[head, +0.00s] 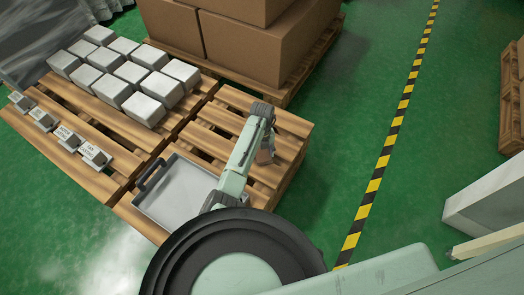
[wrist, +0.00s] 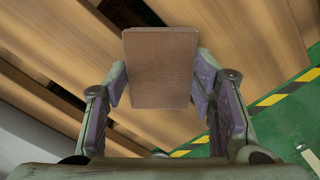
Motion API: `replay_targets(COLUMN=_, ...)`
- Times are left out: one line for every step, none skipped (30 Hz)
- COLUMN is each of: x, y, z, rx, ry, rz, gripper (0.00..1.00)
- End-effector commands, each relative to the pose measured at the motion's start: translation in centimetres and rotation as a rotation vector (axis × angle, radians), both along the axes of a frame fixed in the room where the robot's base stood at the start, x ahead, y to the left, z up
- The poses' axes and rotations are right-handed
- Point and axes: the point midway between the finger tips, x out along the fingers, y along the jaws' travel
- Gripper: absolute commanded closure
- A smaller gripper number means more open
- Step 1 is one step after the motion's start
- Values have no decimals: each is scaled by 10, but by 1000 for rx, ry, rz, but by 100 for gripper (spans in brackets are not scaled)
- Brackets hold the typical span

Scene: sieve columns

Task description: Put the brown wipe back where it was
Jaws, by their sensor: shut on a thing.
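The brown wipe (wrist: 160,68) is a flat, rectangular, textured piece in the middle of the wrist view. My gripper (wrist: 160,85) has a finger at each side of it and is shut on it. In the head view my gripper (head: 265,148) is over the right part of the near wooden pallet (head: 287,122), and a small brown patch of the wipe (head: 265,156) shows at its end. Pallet slats lie behind the wipe in the wrist view. I cannot tell how high the wipe is above them.
A grey metal tray (head: 172,200) with a dark handle sits left of my arm. Several grey blocks (head: 145,108) and small labelled blocks (head: 68,137) stand on pallets at left. Large cardboard boxes (head: 255,47) stand behind.

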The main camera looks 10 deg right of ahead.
Motion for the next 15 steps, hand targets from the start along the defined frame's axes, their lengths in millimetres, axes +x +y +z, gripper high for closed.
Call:
replay_targets(x=0, y=0, z=0, rx=0, ry=0, rz=0, gripper=72)
replay_targets(x=0, y=0, z=-1, rx=0, ry=0, rz=0, gripper=72)
replay_targets(x=0, y=0, z=-3, rx=0, ry=0, rz=0, gripper=72)
replay_targets(x=0, y=0, z=-4, rx=0, ry=0, rz=0, gripper=72)
replay_targets(x=0, y=0, z=-5, rx=0, ry=0, rz=0, gripper=72)
replay_targets(x=0, y=0, z=-4, rx=0, ry=0, rz=0, gripper=47)
replay_targets(x=0, y=0, z=-3, rx=0, ry=0, rz=0, gripper=45)
replay_targets(x=0, y=0, z=-3, rx=0, ry=0, rz=0, gripper=43)
replay_targets(x=0, y=0, z=-3, rx=0, ry=0, rz=0, gripper=41)
replay_targets(x=0, y=0, z=-3, rx=0, ry=0, rz=0, gripper=39)
replay_targets(x=0, y=0, z=-3, rx=0, ry=0, rz=0, gripper=37)
replay_targets(x=0, y=0, z=-3, rx=0, ry=0, rz=0, gripper=34)
replay_targets(x=0, y=0, z=-3, rx=0, ry=0, rz=0, gripper=32)
replay_targets(x=0, y=0, z=-3, rx=0, ry=0, rz=0, gripper=30)
replay_targets(x=0, y=0, z=-3, rx=0, ry=0, rz=0, gripper=29)
